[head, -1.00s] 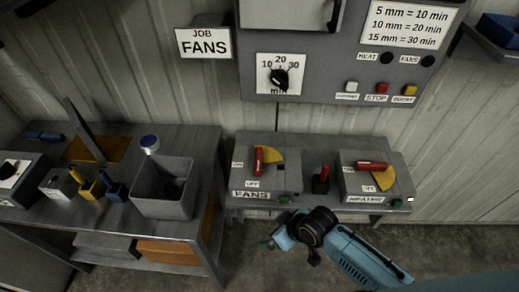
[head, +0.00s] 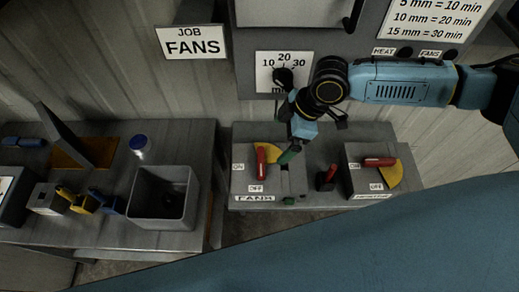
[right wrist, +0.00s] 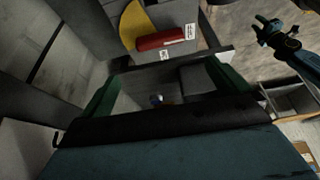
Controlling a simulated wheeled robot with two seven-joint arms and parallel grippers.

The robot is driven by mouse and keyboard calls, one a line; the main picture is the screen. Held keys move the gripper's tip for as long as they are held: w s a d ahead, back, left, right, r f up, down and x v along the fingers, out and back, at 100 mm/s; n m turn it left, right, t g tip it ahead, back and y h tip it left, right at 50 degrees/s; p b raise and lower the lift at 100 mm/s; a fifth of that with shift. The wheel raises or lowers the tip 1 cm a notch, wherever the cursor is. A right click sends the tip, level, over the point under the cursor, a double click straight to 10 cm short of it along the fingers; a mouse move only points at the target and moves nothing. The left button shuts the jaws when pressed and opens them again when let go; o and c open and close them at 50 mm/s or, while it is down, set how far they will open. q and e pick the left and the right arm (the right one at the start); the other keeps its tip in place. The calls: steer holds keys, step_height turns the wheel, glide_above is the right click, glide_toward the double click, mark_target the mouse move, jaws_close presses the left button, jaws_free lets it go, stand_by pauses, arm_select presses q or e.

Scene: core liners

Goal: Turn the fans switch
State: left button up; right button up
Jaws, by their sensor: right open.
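The fans switch is a grey box labelled FANS (head: 254,198) on the right bench, with ON and OFF labels. Its red handle (head: 262,162) stands nearly upright in the head view, beside a yellow sector, its lower end near OFF. My right gripper (head: 288,157) points down just right of the handle, open, apparently apart from it. In the right wrist view a red handle (right wrist: 162,39) with a yellow sector lies beyond the open green fingers (right wrist: 165,88); nothing is held. Another gripper of mine, apparently the left (right wrist: 270,30), is small in that view; its jaws are unclear.
A second red-handled switch (head: 379,162) stands on the bench's right side, with a small red lever (head: 327,175) between. A dial (head: 284,76) is on the wall panel above, close to my right wrist. An open grey bin (head: 161,198) stands on the left bench.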

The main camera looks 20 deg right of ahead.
mark_target(261, 160)
steer(key=x, duration=1.3)
steer(key=shift+f, duration=0.1)
steer(key=shift+w, duration=0.1)
steer(key=c, duration=1.1)
